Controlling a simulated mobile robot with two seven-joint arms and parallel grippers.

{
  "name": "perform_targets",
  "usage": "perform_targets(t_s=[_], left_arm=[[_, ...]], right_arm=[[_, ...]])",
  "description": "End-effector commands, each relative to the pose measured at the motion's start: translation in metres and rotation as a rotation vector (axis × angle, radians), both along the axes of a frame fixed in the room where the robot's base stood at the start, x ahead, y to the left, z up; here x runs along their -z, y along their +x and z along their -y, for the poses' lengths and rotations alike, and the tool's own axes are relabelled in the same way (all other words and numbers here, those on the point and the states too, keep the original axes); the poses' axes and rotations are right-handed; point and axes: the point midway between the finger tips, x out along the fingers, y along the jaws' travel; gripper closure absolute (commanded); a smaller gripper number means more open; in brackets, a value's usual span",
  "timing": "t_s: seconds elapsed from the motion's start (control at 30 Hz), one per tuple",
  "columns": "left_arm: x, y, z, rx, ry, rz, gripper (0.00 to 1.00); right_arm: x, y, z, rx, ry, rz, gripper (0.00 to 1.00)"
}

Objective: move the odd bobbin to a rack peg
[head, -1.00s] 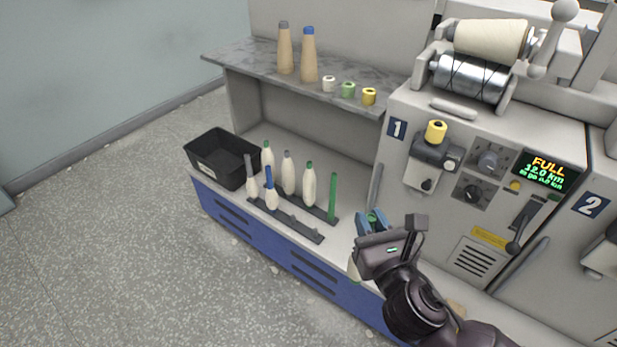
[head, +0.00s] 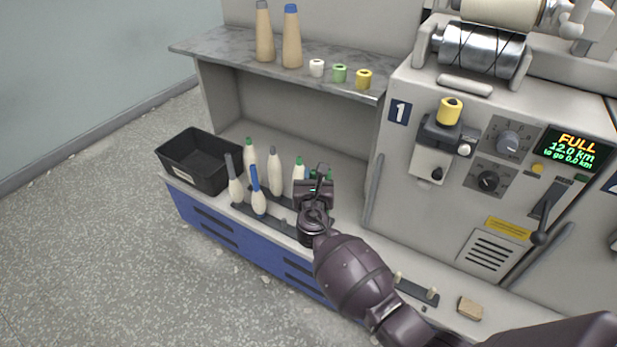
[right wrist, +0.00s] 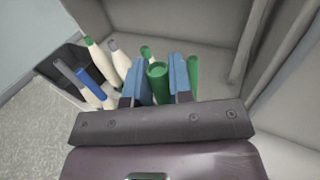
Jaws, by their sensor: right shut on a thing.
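My right gripper (head: 314,184) is over the right part of the bobbin racks in the head view, its wrist hiding what is below it. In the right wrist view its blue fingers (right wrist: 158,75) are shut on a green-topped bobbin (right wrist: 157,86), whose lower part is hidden. Pale bobbins with green (head: 249,153), grey (head: 274,172) and green (head: 299,172) tops stand in the back row. Front-row bobbins have grey (head: 234,183) and blue (head: 257,192) tops. A bare green tube (right wrist: 193,76) stands right of the fingers. My left gripper is out of view.
A black bin (head: 196,160) stands left of the racks. The shelf (head: 220,47) above holds two tan cones and small spools. The machine (head: 400,160) rises to the right. A small peg strip (head: 415,291) and a tan block (head: 470,308) lie on the bench in front.

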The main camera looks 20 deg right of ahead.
Motion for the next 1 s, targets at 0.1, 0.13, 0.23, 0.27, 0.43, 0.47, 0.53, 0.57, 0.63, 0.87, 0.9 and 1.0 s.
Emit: perform_targets(t_s=[0.1, 0.13, 0.23, 0.27, 0.43, 0.47, 0.53, 0.57, 0.63, 0.87, 0.9, 1.0], left_arm=[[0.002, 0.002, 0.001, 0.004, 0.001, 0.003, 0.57], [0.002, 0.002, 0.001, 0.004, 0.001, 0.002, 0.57], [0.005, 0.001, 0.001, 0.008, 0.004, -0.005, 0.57], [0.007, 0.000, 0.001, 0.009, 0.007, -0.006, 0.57], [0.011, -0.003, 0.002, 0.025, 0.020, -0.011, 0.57], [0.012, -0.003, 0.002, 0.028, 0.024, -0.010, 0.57], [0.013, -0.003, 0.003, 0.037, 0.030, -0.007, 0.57], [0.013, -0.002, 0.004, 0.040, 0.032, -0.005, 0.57], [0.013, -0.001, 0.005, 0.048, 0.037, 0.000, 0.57], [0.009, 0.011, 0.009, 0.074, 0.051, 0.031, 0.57], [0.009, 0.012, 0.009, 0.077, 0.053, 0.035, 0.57], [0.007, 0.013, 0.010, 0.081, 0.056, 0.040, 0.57]], right_arm=[[0.007, 0.007, -0.004, 0.005, 0.000, -0.001, 1.00], [0.008, 0.008, -0.004, 0.005, -0.001, -0.001, 1.00], [0.013, 0.009, -0.004, 0.006, -0.001, -0.002, 1.00], [0.016, 0.008, -0.004, 0.006, -0.001, -0.003, 1.00], [0.034, 0.007, -0.004, 0.006, -0.001, -0.007, 1.00], [0.037, 0.007, -0.004, 0.006, 0.000, -0.008, 1.00], [0.044, 0.007, -0.003, 0.006, -0.001, -0.009, 1.00], [0.047, 0.007, -0.003, 0.006, -0.001, -0.009, 1.00], [0.053, 0.007, -0.003, 0.006, -0.002, -0.008, 1.00], [0.063, 0.008, -0.003, 0.006, -0.002, -0.003, 1.00], [0.064, 0.008, -0.003, 0.006, -0.001, -0.002, 1.00], [0.065, 0.008, -0.003, 0.006, -0.002, 0.000, 1.00]])
